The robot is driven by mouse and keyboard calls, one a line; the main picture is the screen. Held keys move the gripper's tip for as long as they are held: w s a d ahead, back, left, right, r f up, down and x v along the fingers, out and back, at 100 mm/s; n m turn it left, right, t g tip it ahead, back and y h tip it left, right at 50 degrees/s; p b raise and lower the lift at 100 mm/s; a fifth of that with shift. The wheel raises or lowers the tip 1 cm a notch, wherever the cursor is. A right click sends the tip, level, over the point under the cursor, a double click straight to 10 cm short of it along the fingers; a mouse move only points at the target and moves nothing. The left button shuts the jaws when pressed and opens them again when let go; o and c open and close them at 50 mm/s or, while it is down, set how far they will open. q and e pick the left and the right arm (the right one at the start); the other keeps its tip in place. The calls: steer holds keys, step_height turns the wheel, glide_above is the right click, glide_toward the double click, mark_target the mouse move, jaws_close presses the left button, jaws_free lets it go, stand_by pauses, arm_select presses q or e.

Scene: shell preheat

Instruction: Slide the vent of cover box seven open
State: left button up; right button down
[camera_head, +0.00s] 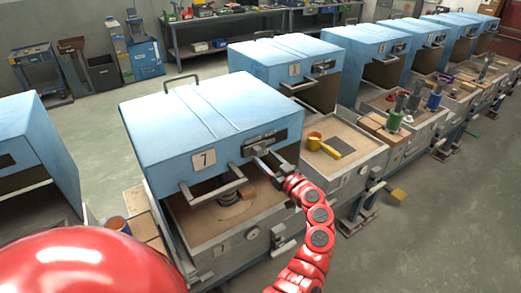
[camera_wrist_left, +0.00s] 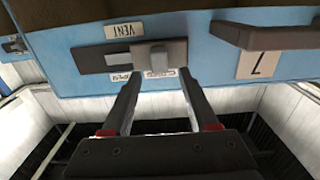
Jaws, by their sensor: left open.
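Cover box seven (camera_head: 190,115) is a light blue hood with a "7" plate (camera_head: 204,158) on its front. Its vent (camera_head: 265,140) is a dark slotted plate at the front's right. In the left wrist view, upside down, the vent plate (camera_wrist_left: 95,59) carries a grey slider knob (camera_wrist_left: 157,56). The knob stands above the "CLOSE" label (camera_wrist_left: 160,73); the "OPEN" label (camera_wrist_left: 124,77) is left of it. My left gripper (camera_head: 266,160) is open and empty in front of the vent. In the wrist view its fingertips (camera_wrist_left: 160,80) are either side of the knob's line, short of it. My right gripper is out of view.
A bar handle (camera_head: 212,190) juts from the front, left of my gripper. Below is an open sandy tray (camera_head: 190,235) with a round part (camera_head: 232,198). A neighbouring blue box (camera_head: 285,60) and a yellow scoop (camera_head: 325,145) stand right. The floor at right is mostly clear.

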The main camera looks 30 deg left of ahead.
mark_target(260, 152)
arm_select(q)
steer(key=shift+x, duration=1.95)
jaws_close()
